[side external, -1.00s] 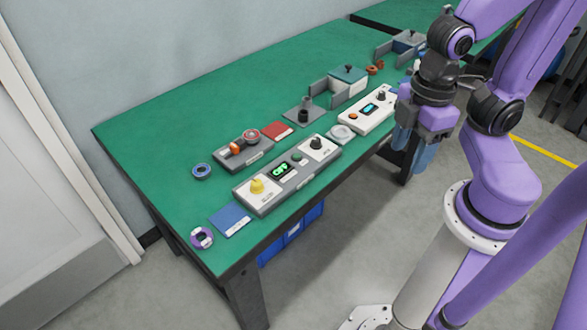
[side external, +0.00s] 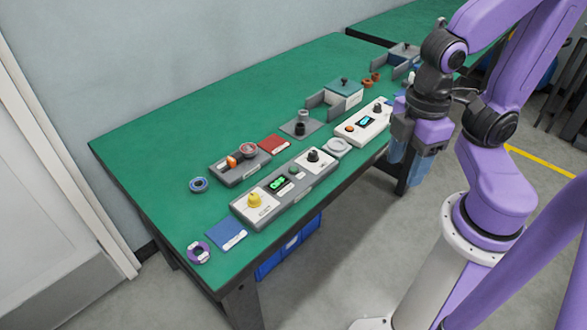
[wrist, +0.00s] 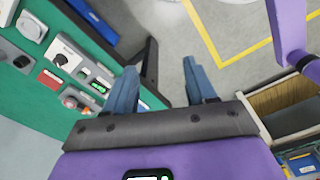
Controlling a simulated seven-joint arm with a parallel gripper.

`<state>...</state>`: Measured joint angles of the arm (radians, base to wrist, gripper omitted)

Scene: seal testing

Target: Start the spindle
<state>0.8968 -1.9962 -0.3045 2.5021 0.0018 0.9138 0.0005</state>
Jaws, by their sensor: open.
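A long grey control box (side external: 288,188) lies near the front edge of the green table. It carries a yellow knob (side external: 254,200), a lit green display (side external: 278,183), a small green button (side external: 294,171) and a black knob (side external: 314,155) on a white panel. The display text is too small to read surely. In the wrist view the black knob (wrist: 61,60) and green display (wrist: 98,87) show at left. A second white box (side external: 363,123) has an orange button, a blue display and a black knob. My gripper (side external: 409,160) hangs beyond the table's front edge, open and empty, apart from both boxes.
Behind the long box are a grey tray (side external: 226,169) with orange and red parts, a red plate (side external: 273,143) and a blue ring (side external: 199,185). A blue plate (side external: 227,234) and purple ring (side external: 199,252) lie at the near corner. The table's back left is clear.

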